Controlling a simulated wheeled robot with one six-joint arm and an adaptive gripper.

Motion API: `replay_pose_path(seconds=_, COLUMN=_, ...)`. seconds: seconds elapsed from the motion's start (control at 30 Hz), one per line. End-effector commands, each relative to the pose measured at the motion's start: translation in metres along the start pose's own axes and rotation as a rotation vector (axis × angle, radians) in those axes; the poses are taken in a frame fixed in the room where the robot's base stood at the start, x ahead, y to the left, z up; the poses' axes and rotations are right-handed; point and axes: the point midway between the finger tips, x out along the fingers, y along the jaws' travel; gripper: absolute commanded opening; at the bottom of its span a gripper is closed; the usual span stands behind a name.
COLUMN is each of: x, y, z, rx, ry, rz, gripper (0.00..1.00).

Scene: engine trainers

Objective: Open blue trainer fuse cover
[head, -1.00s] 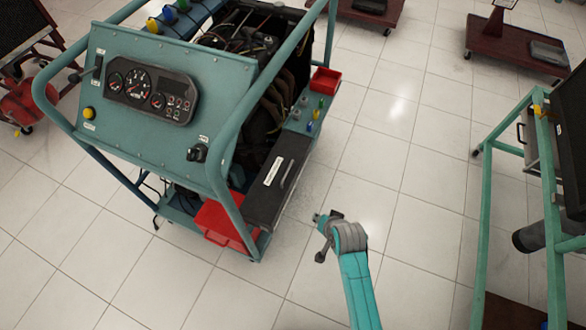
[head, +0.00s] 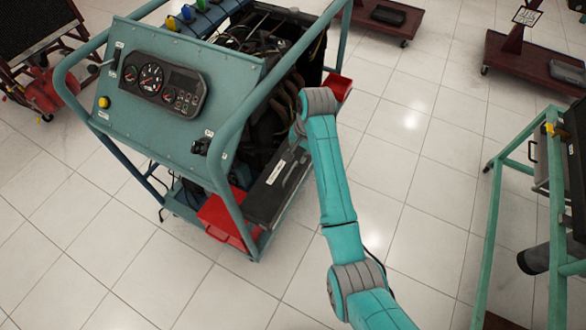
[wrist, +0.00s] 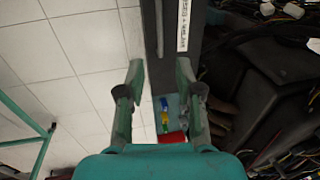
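The blue-teal trainer (head: 130,125) stands at the left in the head view. Its long black fuse cover (head: 276,192), with a white label, lies along the near right side and appears closed. In the wrist view the black cover (wrist: 196,48) runs down from the top centre, label uppermost. My gripper (wrist: 160,72) is open and empty; its left finger shows over floor and its right finger over the cover's edge. Contact cannot be told. In the head view my arm hides the gripper and part of the trainer's side.
Blue, green and yellow parts (wrist: 164,115) and a red tray (wrist: 173,137) lie between the fingers in the wrist view. The tray (head: 339,87) also shows in the head view. Engine wiring (wrist: 285,100) is at right. A teal frame (head: 495,225) stands right; floor between is clear.

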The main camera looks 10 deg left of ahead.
Motion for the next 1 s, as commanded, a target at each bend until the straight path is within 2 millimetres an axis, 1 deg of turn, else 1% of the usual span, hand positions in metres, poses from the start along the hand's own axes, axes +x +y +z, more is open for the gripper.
replay_pose_path(seconds=0.17, x=0.017, y=0.0, z=0.001, rx=0.0, ry=-0.003, rz=0.002, gripper=0.35)
replay_pose_path(seconds=0.5, x=0.075, y=0.001, z=0.0, rx=0.0, ry=-0.003, rz=0.002, gripper=0.35)
replay_pose_path(seconds=0.6, x=0.089, y=0.0, z=0.0, rx=-0.001, ry=-0.002, rz=0.001, gripper=0.35)
replay_pose_path(seconds=0.7, x=0.098, y=0.0, z=0.0, rx=-0.001, ry=-0.002, rz=0.001, gripper=0.35)
replay_pose_path(seconds=0.8, x=0.104, y=0.0, z=0.0, rx=-0.001, ry=0.0, rz=0.0, gripper=0.35)
replay_pose_path(seconds=1.0, x=0.107, y=0.0, z=0.0, rx=-0.001, ry=0.0, rz=0.0, gripper=0.35)
